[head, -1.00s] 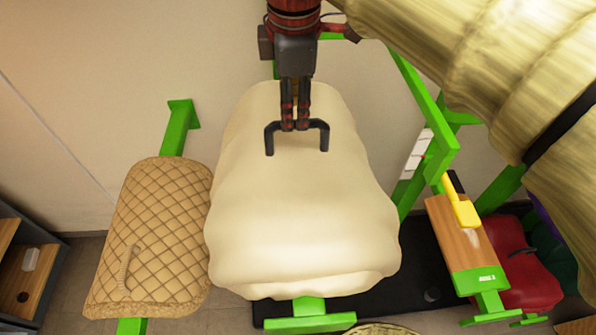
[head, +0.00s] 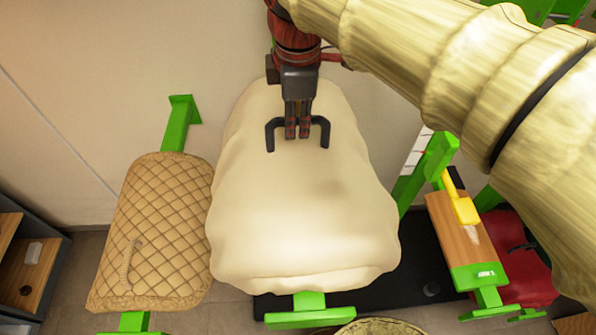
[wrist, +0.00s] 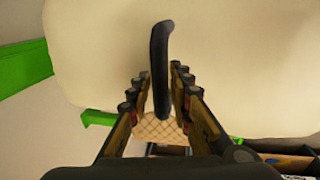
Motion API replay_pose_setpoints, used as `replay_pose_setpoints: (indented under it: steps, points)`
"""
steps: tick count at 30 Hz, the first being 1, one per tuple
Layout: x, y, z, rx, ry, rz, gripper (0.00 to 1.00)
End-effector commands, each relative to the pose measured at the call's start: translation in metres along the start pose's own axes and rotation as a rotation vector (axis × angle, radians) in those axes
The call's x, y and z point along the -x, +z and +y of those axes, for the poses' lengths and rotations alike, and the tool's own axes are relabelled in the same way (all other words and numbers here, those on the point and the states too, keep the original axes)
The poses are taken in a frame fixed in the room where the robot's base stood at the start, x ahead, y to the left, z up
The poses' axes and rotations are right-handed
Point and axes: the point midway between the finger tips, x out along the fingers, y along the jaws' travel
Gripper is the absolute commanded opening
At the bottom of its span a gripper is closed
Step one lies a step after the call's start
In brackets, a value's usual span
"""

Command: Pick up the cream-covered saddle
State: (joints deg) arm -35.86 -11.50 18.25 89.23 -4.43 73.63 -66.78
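The cream-covered saddle (head: 300,215) sits on a green stand in the middle of the head view. A black arched handle (head: 320,125) stands up from its upper part. My gripper (head: 297,132) points down at the middle of this handle. In the wrist view the handle (wrist: 160,60) runs between my two fingers (wrist: 160,70), which lie close along both its sides. I cannot tell whether they press on it. The saddle still rests on its stand, and its cream cover (wrist: 240,70) fills much of the wrist view.
A tan quilted saddle (head: 160,230) sits on another green stand close on the left. On the right are a wooden block (head: 460,235) with a yellow tool (head: 463,208) and a red saddle (head: 520,255). A dark shelf (head: 40,265) stands at the lower left.

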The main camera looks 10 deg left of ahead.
Motion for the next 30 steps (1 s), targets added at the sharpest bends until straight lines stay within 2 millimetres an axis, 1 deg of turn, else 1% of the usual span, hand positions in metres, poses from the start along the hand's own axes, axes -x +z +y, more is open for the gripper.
replay_pose_setpoints:
  steps: [1,9,30]
  points:
    - [0.0000,0.0000,0.0000,0.000,0.000,0.000,0.16]
    - [0.0002,-0.0001,0.0001,0.000,0.000,0.000,0.01]
    - [0.0007,-0.0001,0.0003,0.000,0.001,0.001,0.00]
